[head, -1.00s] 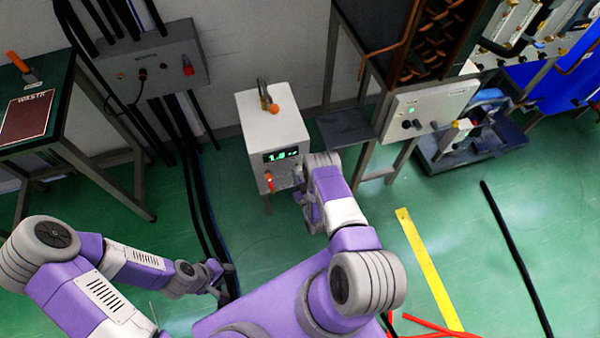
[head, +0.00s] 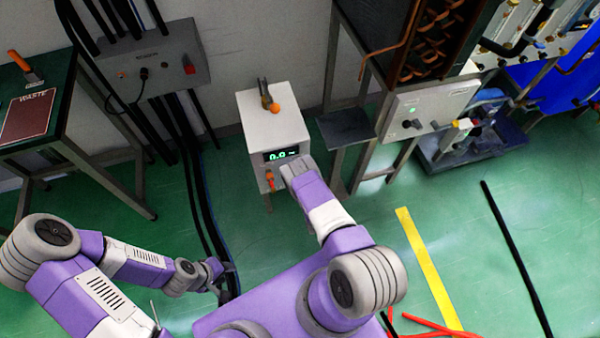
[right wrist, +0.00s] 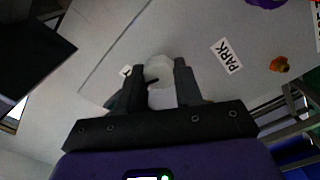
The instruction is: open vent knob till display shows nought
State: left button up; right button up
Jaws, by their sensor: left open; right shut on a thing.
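A white box (head: 262,132) stands against the back wall in the head view. Its green display (head: 281,155) appears to read 0.0; the digits are small. My right arm reaches to the lower right of its front and hides its own gripper there. In the right wrist view my right gripper (right wrist: 159,68) is shut on a pale round knob (right wrist: 159,74), on a panel with a PARK label (right wrist: 227,56). Whether this is the vent knob I cannot read. My left gripper (head: 222,284) is open and empty at the lower left, away from the box.
An orange-red handle (head: 269,181) sits on the box front, and an orange ball (head: 274,108) is on top. A grey stand (head: 345,128) is close on the right. A dark-topped table (head: 62,110) and hanging cables are at left.

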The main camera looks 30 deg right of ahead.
jog(key=shift+s+n, duration=0.1)
jog(key=shift+n, duration=0.4)
jog(key=shift+f, duration=0.1)
jog(key=o, duration=1)
jog(key=shift+o, duration=0.2)
jog(key=p+v, duration=0.2)
jog(key=v, duration=0.5)
jog(key=shift+s+p, duration=0.25)
jog(key=shift+p, duration=0.05)
